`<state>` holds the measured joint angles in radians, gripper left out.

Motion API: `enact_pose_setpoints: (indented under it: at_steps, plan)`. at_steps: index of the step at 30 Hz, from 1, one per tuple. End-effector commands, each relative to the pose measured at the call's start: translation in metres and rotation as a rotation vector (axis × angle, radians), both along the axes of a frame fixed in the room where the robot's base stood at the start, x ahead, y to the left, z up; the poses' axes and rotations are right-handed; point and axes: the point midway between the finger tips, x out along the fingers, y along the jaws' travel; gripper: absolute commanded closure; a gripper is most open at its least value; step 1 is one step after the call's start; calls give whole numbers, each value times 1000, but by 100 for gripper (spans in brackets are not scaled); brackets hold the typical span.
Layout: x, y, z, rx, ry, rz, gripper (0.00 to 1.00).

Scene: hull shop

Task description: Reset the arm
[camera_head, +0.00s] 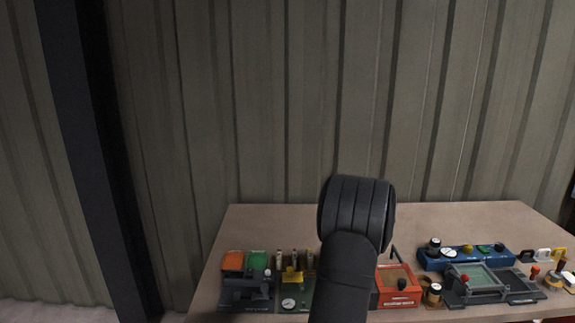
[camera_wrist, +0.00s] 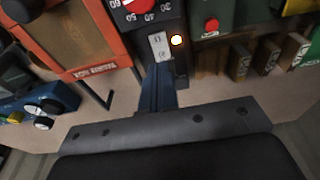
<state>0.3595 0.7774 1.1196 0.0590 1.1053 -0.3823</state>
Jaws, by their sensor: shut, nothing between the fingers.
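My gripper (camera_wrist: 158,90) shows in the wrist view as narrow blue-grey fingers closed together, with nothing held between them. They stand out from a dark bolted plate at the bottom of that view, over the bench and in front of a dark panel (camera_wrist: 165,42) with a red dial and a lit lamp. I cannot tell whether the fingertips touch that panel. In the head view my dark arm rises over the middle of the bench, and my gripper is hidden from sight.
The bench (camera_head: 440,222) has a clear back strip. An orange-red box (camera_head: 401,299) stands right of my arm, also in the wrist view (camera_wrist: 90,70). A blue panel with knobs (camera_head: 462,257) and a grey device (camera_head: 480,277) lie further right. Orange and green bins (camera_head: 233,261) stand left.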

Motion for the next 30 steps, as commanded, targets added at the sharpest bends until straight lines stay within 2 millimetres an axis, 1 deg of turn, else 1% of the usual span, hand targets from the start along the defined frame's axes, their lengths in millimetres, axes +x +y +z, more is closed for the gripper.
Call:
enact_pose_setpoints:
  at_steps: [3,6,17,20,27,30]
  plan:
    - [0,0,9,-1,-2,0,100]
    - [0,0,12,-1,-2,0,100]
    - [0,0,10,0,0,0,100]
    - [0,0,1,1,3,0,100]
    - [-1,0,-34,1,3,0,100]
    - [0,0,-46,1,2,0,100]
